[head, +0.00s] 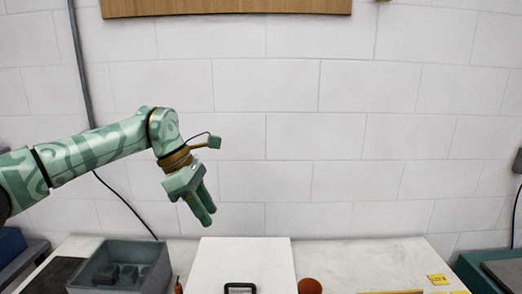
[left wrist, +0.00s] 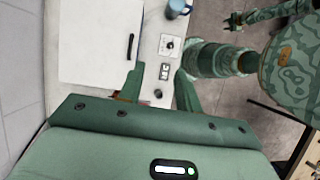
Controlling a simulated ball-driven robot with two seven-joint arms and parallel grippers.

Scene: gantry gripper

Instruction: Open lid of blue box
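A white lid-like panel (head: 245,258) with a black handle (head: 240,287) lies at the front middle of the table in the head view. It also shows in the left wrist view (left wrist: 95,45), with its handle (left wrist: 130,46) near its right edge. The sides under this panel are hidden, so I cannot tell whether it belongs to the blue box. My left gripper (head: 205,205) hangs above and left of the panel, fingers pointing down. In the left wrist view its fingers (left wrist: 158,92) are apart with nothing between them. My right gripper (left wrist: 231,22) seems to show small at the top right.
A grey-blue open bin (head: 82,276) with dark items stands left of the panel. A reddish round thing (head: 310,286) is right of it. A blue mug (left wrist: 177,9) and a switch plate (left wrist: 165,72) lie beyond the handle. A teal box (head: 480,275) stands far right.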

